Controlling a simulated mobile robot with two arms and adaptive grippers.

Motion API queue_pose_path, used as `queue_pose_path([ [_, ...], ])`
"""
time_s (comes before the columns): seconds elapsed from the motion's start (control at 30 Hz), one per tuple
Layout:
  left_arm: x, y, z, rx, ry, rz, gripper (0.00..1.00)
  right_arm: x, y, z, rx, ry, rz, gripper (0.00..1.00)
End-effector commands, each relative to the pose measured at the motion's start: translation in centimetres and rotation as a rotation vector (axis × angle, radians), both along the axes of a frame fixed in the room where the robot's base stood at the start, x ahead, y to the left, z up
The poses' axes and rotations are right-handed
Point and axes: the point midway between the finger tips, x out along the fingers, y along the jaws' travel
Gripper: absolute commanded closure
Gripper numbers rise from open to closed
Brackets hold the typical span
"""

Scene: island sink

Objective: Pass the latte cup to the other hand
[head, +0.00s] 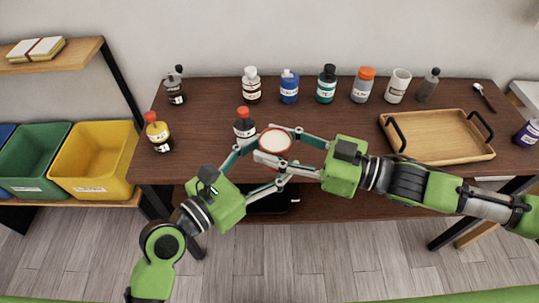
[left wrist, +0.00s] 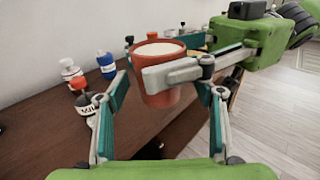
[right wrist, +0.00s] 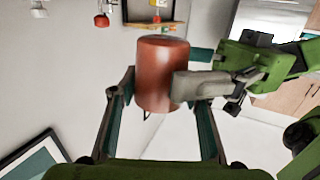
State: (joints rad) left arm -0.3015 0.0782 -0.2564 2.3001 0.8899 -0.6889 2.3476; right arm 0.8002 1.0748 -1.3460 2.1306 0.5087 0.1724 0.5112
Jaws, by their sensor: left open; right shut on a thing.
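The latte cup (head: 275,141) is red-brown with a pale top and is held upright in the air at the front edge of the table. It also shows in the left wrist view (left wrist: 155,88) and the right wrist view (right wrist: 160,75). My right gripper (head: 285,146) is shut on the cup, coming from the right. My left gripper (head: 262,157) is open, with its fingers spread on either side of the cup. In the left wrist view the cup stands between and beyond the open left fingers, and a right finger crosses its front.
Several bottles stand along the table's back, among them a blue one (head: 289,88). A red-capped bottle (head: 244,124) stands close behind my left gripper, and a yellow bottle (head: 158,134) at the left. A wooden tray (head: 436,153) lies at the right.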

Motion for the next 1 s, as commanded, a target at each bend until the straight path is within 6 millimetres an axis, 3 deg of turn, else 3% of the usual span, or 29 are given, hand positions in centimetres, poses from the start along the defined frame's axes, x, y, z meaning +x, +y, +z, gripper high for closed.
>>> queue_pose_path([
  [0.2, 0.0, -0.01, 0.0, 0.0, 0.0, 0.0, 0.39, -0.01, 0.03, 0.11, 0.001, -0.002, 0.001, 0.85],
  [0.4, -0.01, 0.0, 0.01, 0.0, 0.0, 0.0, 0.87, -0.01, 0.03, 0.11, 0.001, -0.002, 0.001, 0.85],
  [0.43, -0.01, 0.0, 0.01, 0.0, 0.0, 0.0, 0.87, -0.01, 0.03, 0.11, 0.001, -0.002, 0.001, 0.85],
  [0.47, 0.0, 0.0, 0.11, -0.002, -0.002, 0.0, 0.87, -0.01, 0.03, 0.11, 0.001, -0.002, 0.001, 0.55],
  [0.53, 0.0, 0.0, 0.12, -0.002, -0.002, 0.0, 0.87, -0.01, 0.03, 0.1, 0.001, -0.002, 0.001, 0.38],
  [1.0, -0.01, 0.01, 0.1, -0.001, -0.001, 0.0, 0.87, -0.24, -0.79, 0.0, -0.003, -0.001, -0.002, 0.38],
])
